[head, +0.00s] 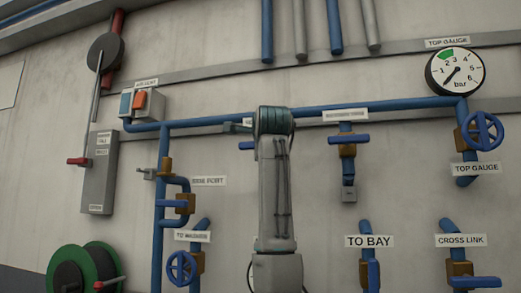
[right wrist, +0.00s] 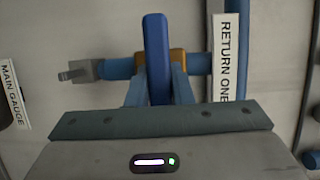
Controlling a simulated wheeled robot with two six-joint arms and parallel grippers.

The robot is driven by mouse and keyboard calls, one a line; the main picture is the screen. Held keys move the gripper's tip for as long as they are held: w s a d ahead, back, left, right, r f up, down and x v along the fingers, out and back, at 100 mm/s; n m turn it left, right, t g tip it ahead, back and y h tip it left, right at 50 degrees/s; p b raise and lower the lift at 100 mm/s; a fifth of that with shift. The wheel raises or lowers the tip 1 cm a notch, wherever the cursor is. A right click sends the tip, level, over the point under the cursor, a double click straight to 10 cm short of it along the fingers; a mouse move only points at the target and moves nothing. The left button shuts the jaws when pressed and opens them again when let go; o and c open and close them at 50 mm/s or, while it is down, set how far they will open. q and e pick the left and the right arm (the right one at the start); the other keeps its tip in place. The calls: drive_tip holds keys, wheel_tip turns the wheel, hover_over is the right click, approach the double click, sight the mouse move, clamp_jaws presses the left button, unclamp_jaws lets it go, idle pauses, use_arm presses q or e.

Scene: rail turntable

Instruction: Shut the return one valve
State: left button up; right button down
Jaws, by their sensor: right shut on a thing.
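In the right wrist view the return one valve has a brass body (right wrist: 178,62) and a blue lever (right wrist: 156,38). The lever lies crosswise to its blue pipe (right wrist: 118,69). The white RETURN ONE label (right wrist: 224,58) is beside it, turned on its side. My right gripper (right wrist: 158,82) is shut on the lever, one finger on each side. In the head view an arm stands in front of the wall and hides its gripper and most of this spot. A blue lever end (head: 246,145) shows just left of the arm. My left gripper is not in view.
A MAIN GAUGE label (right wrist: 14,98) is at the left of the wrist view. In the head view other valves stand close by, with a blue lever (head: 348,139) to the right and a blue handwheel (head: 181,268) at the lower left. A hose reel (head: 85,272) is at far left.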

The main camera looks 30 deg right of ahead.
drive_tip(key=shift+f, duration=0.1)
idle(0.4)
drive_tip(key=c, duration=1.3)
unclamp_jaws()
drive_tip(key=shift+s+a+b, duration=0.2)
drive_tip(key=shift+s+b, duration=0.25)
drive_tip(key=b+v, duration=0.4)
drive_tip(key=v, duration=0.6)
